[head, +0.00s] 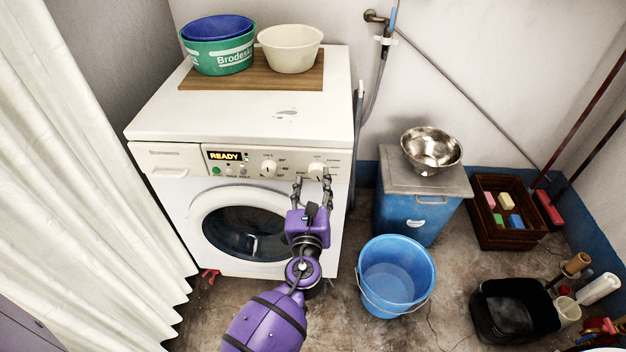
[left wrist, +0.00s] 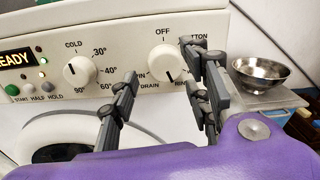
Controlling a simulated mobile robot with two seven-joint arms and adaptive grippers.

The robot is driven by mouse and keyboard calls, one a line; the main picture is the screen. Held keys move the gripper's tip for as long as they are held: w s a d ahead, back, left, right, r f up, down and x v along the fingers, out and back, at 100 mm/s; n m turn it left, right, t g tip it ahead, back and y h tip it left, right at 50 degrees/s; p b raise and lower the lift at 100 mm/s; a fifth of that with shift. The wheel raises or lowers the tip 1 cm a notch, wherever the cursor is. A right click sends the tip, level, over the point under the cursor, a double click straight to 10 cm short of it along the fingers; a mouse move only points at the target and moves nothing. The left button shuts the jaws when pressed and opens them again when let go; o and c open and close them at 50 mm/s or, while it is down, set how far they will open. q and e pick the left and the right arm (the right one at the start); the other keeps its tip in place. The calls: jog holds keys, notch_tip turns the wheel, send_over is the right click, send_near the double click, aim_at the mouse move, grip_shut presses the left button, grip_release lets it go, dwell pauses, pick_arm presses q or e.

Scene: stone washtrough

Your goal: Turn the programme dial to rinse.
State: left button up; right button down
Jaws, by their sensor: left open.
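The programme dial (head: 316,170) is the white right-hand knob on the washing machine's front panel. In the left wrist view the dial (left wrist: 165,62) has OFF above it and DRAIN and a partly covered RINSE label below. Its dark pointer mark points down and slightly right, towards the start of the RINSE label. My left gripper (head: 312,178) is open in front of the dial. In the left wrist view its fingers stand either side of the dial, apparently without gripping it; contact cannot be told. The right finger covers some right-hand labels. My right gripper is not in view.
A temperature dial (left wrist: 77,71) sits left of the programme dial, beside a lit READY display (head: 225,156). The round door (head: 245,222) is below. A blue bucket (head: 396,276) and a blue cabinet (head: 412,212) stand right of the machine. A white curtain (head: 80,180) hangs at left.

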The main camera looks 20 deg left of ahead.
pick_arm(q)
jog(key=v, duration=1)
jog(key=shift+r, duration=0.1)
